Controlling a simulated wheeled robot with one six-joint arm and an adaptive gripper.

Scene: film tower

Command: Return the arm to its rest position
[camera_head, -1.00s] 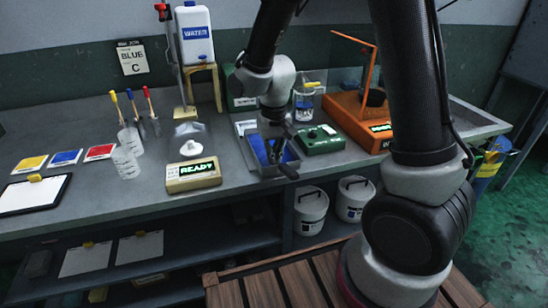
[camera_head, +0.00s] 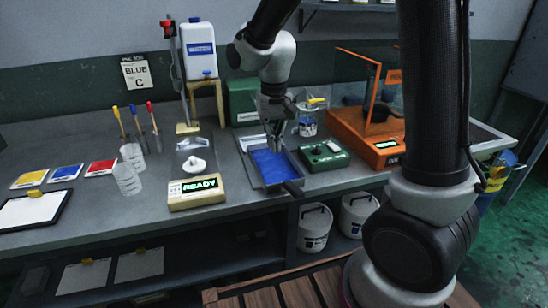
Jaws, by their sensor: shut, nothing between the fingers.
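My gripper (camera_head: 273,138) hangs at the end of my arm, fingers pointing down, over the far side of a grey tray (camera_head: 294,186) that holds blue material. It is shut and looks empty. The small size of the fingertips leaves unclear how far above the tray they are. My arm rises from its base at the right and reaches across the top of the picture; its upper part is cut off.
A cream device reading READY (camera_head: 196,193) stands left of the tray. A green box with knobs (camera_head: 324,156) and an orange balance (camera_head: 364,130) stand to the right. White buckets (camera_head: 315,228) stand below.

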